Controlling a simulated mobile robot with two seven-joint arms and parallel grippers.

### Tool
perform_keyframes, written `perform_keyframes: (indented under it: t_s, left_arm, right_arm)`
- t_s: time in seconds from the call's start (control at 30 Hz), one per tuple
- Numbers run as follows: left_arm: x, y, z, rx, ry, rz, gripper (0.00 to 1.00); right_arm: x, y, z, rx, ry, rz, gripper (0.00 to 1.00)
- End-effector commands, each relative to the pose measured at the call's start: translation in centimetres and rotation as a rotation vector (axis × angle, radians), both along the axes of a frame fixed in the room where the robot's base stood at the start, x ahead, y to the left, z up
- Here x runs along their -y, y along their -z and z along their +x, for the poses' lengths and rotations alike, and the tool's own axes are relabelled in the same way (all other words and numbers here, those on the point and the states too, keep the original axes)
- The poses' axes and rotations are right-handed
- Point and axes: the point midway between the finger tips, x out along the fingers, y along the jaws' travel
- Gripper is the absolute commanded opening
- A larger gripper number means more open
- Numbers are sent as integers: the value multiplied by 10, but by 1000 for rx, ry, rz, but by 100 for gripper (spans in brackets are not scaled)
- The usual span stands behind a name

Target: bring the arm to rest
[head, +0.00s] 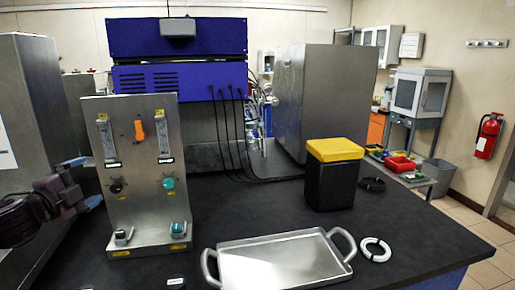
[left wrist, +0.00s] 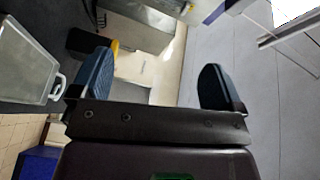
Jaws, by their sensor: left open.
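My left gripper (head: 88,184) comes in from the left edge in the head view, beside the left edge of the metal valve panel (head: 147,165). It is above the dark bench and appears tilted. In the left wrist view the gripper (left wrist: 152,84) has its two blue-grey fingers wide apart, with nothing between them. Whether it touches the panel is hard to tell from the head view. My right gripper is in neither view.
A metal tray (head: 236,269) lies at the bench's front, with a white ring (head: 375,249) to its right. A black container with a yellow lid (head: 335,150) stands behind it. Steel cabinets flank the blue unit (head: 178,80).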

Motion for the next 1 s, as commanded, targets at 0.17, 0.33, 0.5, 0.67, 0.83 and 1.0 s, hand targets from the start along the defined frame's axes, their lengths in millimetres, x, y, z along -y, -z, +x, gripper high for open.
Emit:
perform_keyframes:
  t_s: [0.17,0.33,0.5,0.67,0.83,1.0]
  left_arm:
    - [16,58,-11,-71,1,-156,94]
    - [35,127,-34,-161,-21,-344,94]
    - [54,195,-66,-250,-68,-530,94]
    - [72,253,-104,-330,-136,-701,94]
    - [92,308,-152,-407,-233,-875,94]
    - [111,357,-206,-477,-354,-1036,94]
  right_arm:
    - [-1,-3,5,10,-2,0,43]
    - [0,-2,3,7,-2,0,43]
    - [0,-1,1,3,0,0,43]
    - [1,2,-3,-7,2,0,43]
    - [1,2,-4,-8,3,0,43]
    - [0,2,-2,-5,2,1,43]
